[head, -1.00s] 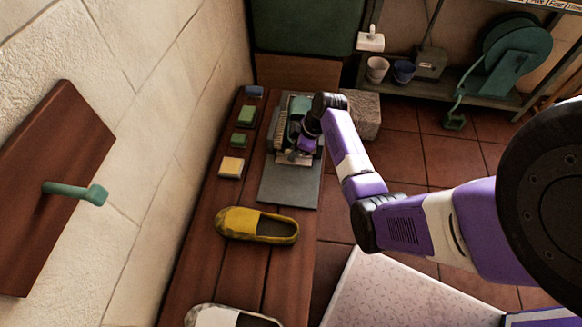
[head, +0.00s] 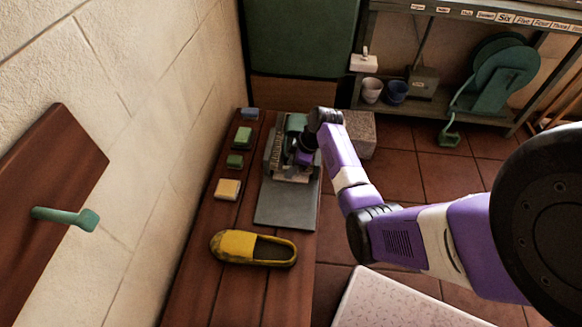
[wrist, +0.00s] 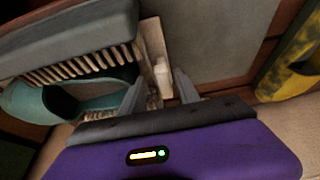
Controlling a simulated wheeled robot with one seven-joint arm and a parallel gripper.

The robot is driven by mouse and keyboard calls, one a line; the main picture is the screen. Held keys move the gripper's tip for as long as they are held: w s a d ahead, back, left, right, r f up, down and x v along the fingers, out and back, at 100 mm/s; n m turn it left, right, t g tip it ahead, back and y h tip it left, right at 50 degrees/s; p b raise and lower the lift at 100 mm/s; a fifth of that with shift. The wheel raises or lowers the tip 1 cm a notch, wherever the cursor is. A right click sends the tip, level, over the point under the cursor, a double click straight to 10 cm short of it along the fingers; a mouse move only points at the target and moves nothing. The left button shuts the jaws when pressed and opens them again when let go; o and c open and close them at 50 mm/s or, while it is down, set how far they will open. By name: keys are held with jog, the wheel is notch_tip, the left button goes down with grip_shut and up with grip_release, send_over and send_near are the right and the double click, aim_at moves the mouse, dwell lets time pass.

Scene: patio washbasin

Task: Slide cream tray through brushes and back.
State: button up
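The brush unit (head: 271,150) stands on a grey slab (head: 285,208) on the wooden bench; its pale bristles (wrist: 80,66) show at the left in the wrist view. The cream tray (head: 291,179) shows as a narrow strip at the near end of the brushes. In the wrist view the tray (wrist: 152,42) has a small upright cream handle (wrist: 162,76). My gripper (wrist: 160,92) has its two fingers apart, one on each side of the handle, with gaps visible. A teal shoe-like thing (wrist: 68,102) lies beside the bristles, partly hidden. My arm hides part of the unit in the head view.
A yellow shoe (head: 253,247) lies on the bench in front of the slab. Several small brushes or sponges (head: 228,189) line the bench's wall side. A wooden board with a green peg (head: 65,217) is at left. A metal shelf (head: 430,104) stands behind.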

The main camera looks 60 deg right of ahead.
jog(key=p+v, duration=0.2)
jog(key=v, duration=0.5)
jog(key=shift+r, duration=0.35)
jog(key=shift+s+d, duration=0.1)
jog(key=shift+s, duration=0.05)
